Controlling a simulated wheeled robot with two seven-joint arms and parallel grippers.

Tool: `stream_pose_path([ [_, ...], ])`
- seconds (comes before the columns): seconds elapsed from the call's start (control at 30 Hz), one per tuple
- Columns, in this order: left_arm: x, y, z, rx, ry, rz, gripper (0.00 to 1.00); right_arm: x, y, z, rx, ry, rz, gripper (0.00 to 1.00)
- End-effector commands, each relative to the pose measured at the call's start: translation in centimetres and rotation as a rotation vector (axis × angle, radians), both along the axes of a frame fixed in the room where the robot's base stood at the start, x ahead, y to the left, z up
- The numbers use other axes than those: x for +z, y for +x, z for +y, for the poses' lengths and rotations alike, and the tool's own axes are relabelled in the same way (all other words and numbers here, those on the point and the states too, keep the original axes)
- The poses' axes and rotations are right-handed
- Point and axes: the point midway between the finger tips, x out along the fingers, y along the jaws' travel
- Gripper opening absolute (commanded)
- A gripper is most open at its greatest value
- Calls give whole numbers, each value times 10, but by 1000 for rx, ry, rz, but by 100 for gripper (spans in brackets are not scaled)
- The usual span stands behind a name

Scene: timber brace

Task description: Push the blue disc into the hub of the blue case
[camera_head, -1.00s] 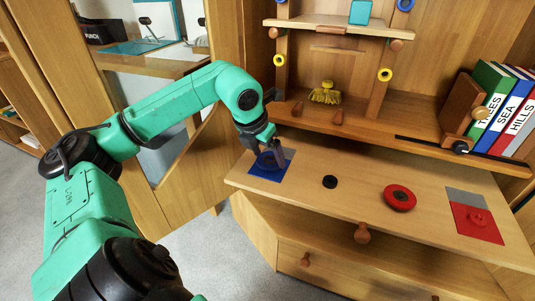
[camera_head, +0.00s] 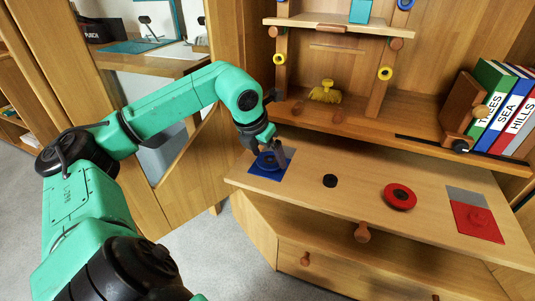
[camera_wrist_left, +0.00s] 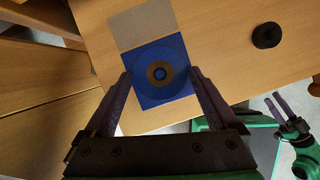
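The blue case (camera_head: 255,172) lies open at the left end of the desk, with a blue half and a grey half in the left wrist view (camera_wrist_left: 142,25). Whether the disc sits on the hub is unclear. My right gripper (camera_wrist_left: 278,103) shows at the edge of the left wrist view, fingers apart and empty.
A red disc (camera_head: 400,197) lies farther right, then an open red case (camera_head: 478,226). Shelves with a yellow brush (camera_head: 325,92) and books (camera_head: 500,105) stand behind. The desk between these is clear.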

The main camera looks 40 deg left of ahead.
Motion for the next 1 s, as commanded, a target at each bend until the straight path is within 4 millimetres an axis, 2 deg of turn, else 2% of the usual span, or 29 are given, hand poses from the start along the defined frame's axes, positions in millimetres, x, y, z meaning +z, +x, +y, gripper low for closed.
stream_pose_path([
  [0.33,0,0,0,0,0,1,100,-2,0,0,-13,12,-19,50],
  [0.47,27,-11,1,2,8,-2,100,-4,0,0,-14,14,-21,50],
  [0.57,56,-22,0,2,6,-5,100,-3,0,0,-14,14,-21,50],
  [0.7,99,-39,-2,1,3,-5,100,7,-1,0,-8,8,-10,50],
  [0.8,120,-48,-3,1,2,-3,100,15,0,1,-2,3,-5,50],
  [1.0,135,-56,-3,0,1,0,100,22,1,0,3,-2,2,50],
])
